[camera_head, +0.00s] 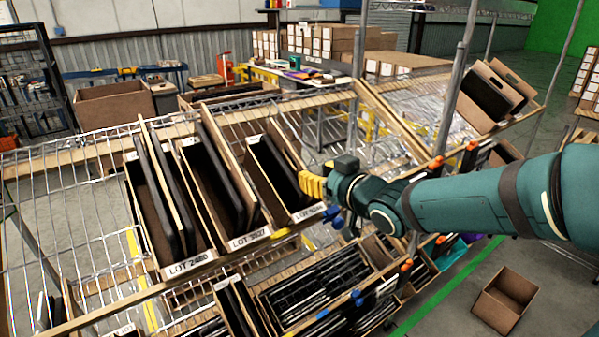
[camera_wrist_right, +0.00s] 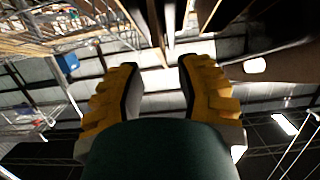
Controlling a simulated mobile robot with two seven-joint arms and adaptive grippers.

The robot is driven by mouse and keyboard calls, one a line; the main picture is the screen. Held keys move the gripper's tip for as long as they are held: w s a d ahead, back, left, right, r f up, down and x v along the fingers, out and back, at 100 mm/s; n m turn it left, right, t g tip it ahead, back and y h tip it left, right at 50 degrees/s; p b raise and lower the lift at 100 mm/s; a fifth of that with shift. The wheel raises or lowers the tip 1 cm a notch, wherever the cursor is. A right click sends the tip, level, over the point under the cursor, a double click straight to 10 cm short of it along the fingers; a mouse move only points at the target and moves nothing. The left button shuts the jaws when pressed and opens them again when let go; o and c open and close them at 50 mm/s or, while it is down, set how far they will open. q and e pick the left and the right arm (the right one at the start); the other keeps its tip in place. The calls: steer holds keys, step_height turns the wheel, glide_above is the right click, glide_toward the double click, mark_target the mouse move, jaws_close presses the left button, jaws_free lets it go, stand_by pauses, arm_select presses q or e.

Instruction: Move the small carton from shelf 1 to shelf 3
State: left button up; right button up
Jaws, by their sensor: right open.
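Tilted brown cartons stand on the upper wire shelf (camera_head: 75,225). A carton labelled LOT 2480 (camera_head: 187,262), one labelled LOT 3527 (camera_head: 249,238) and a shorter one with a partly legible LOT label (camera_head: 309,212) each hold dark flat items. Another small tilted carton (camera_head: 487,120) with dark items sits on the rack at the upper right. I cannot tell which shelf is which number. My right gripper (camera_head: 313,184) is by the right end of the shorter carton; contact is unclear. In the wrist view its yellow fingers (camera_wrist_right: 158,85) are apart and empty. My left gripper is out of view.
A lower shelf holds cartons of dark flat items (camera_head: 315,285). An open empty carton (camera_head: 504,300) lies on the floor at the right. Metal posts (camera_head: 455,85) rise between the shelf sections. Bare wire shelf lies left of the labelled cartons.

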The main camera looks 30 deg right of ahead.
mark_target(301, 168)
steer(key=b+x, duration=0.1)
steer(key=x, duration=0.3)
steer(key=shift+w+f+b, duration=0.25)
steer(key=shift+w+b, duration=0.05)
steer(key=shift+b, duration=0.05)
steer(key=shift+b+x, duration=0.3)
steer(key=shift+x, duration=0.65)
steer(key=shift+a+r, duration=0.1)
steer(key=shift+r, duration=0.05)
jaws_close()
steer(key=shift+r, duration=0.15)
step_height(301, 168, up, 8)
steer(key=p, duration=0.7)
steer(key=shift+r, duration=0.1)
